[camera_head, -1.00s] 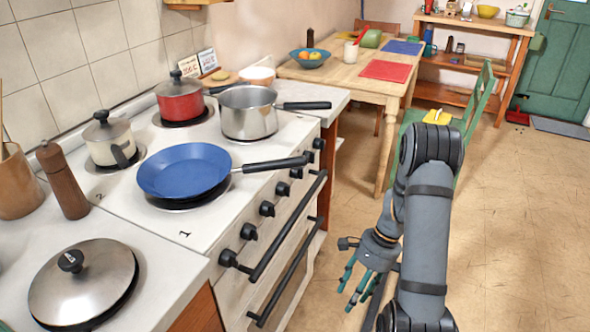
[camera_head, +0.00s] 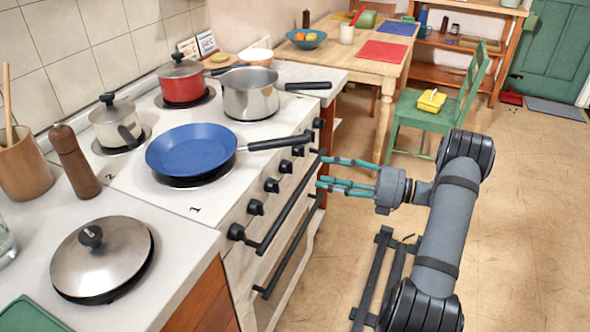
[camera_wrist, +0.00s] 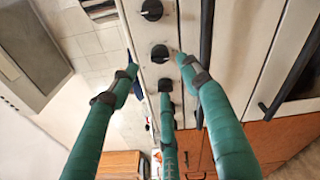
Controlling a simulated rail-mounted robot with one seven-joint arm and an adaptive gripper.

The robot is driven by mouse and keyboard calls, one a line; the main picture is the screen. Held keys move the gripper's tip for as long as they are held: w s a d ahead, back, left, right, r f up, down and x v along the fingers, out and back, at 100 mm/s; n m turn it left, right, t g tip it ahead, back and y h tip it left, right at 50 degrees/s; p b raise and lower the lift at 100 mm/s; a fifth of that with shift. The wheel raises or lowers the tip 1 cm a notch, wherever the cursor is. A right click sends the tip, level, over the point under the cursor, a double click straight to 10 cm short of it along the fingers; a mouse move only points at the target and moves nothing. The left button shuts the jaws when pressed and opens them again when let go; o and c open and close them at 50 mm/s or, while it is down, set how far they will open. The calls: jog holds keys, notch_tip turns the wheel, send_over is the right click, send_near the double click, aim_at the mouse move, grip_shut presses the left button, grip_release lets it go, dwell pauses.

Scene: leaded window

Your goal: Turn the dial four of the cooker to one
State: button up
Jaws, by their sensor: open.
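The white cooker (camera_head: 215,215) has a row of black dials along its front, such as the nearest dial (camera_head: 236,231) and one farther along (camera_head: 285,166). I cannot read which is dial four, nor its setting. My gripper (camera_head: 319,172), with teal fingers, is open and points left at the cooker front, near the far dials and the oven handle. In the wrist view, a round black dial (camera_wrist: 159,53) shows between the spread fingertips, with another dial (camera_wrist: 151,10) above it and one (camera_wrist: 165,83) partly behind a finger. No contact is visible.
A blue pan (camera_head: 190,150) has its handle reaching over the cooker's front edge. A steel pot (camera_head: 250,95), red pot (camera_head: 183,85) and cream pot (camera_head: 115,122) stand on the hob. Black oven handles (camera_head: 288,212) run below the dials.

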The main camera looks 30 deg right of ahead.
aim_at(287, 167)
jog(key=x, duration=0.9)
jog(key=shift+w+a+f, duration=0.15)
jog(key=shift+a, duration=0.05)
jog(key=c, duration=0.4)
jog(key=c, duration=0.7)
